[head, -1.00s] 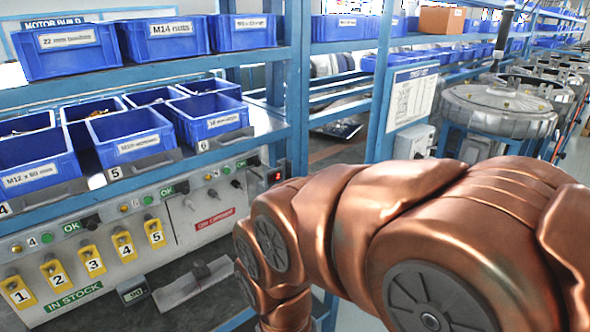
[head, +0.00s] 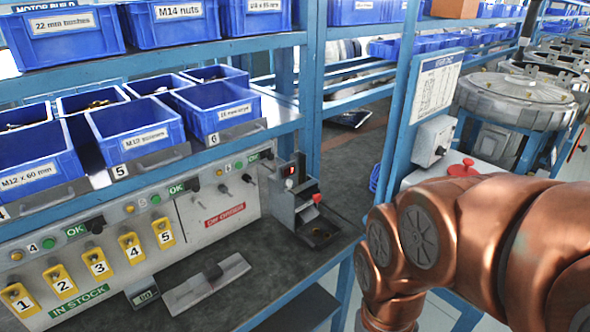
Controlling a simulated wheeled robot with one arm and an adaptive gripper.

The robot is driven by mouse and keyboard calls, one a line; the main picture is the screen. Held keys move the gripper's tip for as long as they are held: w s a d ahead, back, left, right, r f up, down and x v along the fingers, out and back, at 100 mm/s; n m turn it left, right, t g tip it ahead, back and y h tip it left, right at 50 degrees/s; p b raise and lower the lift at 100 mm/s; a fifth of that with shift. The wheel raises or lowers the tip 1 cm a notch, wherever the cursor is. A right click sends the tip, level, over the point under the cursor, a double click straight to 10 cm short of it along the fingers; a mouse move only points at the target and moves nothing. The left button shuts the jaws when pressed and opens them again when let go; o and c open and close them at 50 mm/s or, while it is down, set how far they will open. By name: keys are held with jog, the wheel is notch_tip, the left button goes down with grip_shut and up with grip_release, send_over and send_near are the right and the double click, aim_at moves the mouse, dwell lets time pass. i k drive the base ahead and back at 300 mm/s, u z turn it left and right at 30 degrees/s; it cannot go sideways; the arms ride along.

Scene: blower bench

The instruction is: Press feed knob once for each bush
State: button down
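A small dispenser (head: 300,208) stands at the right end of the grey bench top. It has a small red display and a red knob (head: 317,198) on its right side, likely the feed knob. My gripper is out of view.
A lower shelf carries blue bins (head: 137,145) above a control panel with numbered yellow tags (head: 97,264). A grey plate (head: 205,284) and a small meter (head: 142,293) lie on the bench. A blue post (head: 313,90) rises behind the dispenser. A red button (head: 463,168) is at the right.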

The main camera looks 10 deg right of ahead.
aim_at(312, 191)
jog(key=k, duration=1.35)
jog(key=u, duration=1)
jog(key=i, duration=1.4)
jog(key=z, duration=0.75)
jog(key=i, duration=0.4)
jog(key=z, duration=0.35)
